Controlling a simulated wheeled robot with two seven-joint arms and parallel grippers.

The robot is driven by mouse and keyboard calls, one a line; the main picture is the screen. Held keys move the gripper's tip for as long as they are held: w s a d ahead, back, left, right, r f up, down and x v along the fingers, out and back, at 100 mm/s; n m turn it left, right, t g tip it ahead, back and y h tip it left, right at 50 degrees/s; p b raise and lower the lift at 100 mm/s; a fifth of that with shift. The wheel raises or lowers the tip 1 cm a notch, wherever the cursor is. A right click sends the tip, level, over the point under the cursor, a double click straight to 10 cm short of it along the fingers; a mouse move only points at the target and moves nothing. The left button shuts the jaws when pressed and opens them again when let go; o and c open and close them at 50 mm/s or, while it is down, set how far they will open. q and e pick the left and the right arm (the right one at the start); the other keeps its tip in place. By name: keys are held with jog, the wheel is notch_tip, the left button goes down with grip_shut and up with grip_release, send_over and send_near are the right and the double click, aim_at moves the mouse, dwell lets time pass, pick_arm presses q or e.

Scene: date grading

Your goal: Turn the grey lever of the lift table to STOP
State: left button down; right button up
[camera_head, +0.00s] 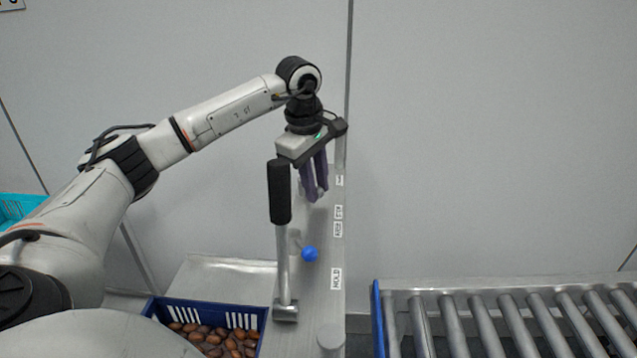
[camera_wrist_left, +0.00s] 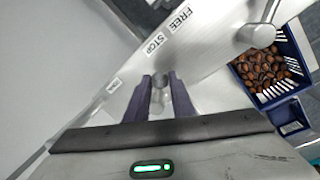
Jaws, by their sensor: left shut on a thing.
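My left gripper (camera_head: 315,198) points down over the far part of the grey panel (camera_head: 318,295), its purple fingers close together. In the left wrist view, the fingers of my left gripper (camera_wrist_left: 160,77) are shut on a small grey piece (camera_wrist_left: 160,88), which looks like the grey lever. In the head view the fingers mostly hide it. The STOP label (camera_wrist_left: 155,43) lies just beyond the fingertips, with the FREE label (camera_wrist_left: 180,18) farther up and right. Another label (camera_wrist_left: 113,85), too blurred to read, is left of the fingers. My right gripper is not in view.
A tall lever with a black grip (camera_head: 280,192) stands close left of my gripper. A blue ball knob (camera_head: 310,254) and the HOLD label (camera_head: 335,278) are nearer. A blue crate of dates (camera_head: 262,316) is lower left, a roller conveyor (camera_head: 470,293) lower right.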

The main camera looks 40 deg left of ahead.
pick_arm(q)
jog(key=c, duration=1.5)
grip_release()
jog(key=shift+c, duration=0.2)
jog(key=shift+r, duration=0.1)
notch_tip(320, 180, up, 10)
jog(key=s, duration=0.2)
jog(key=shift+d, duration=0.1)
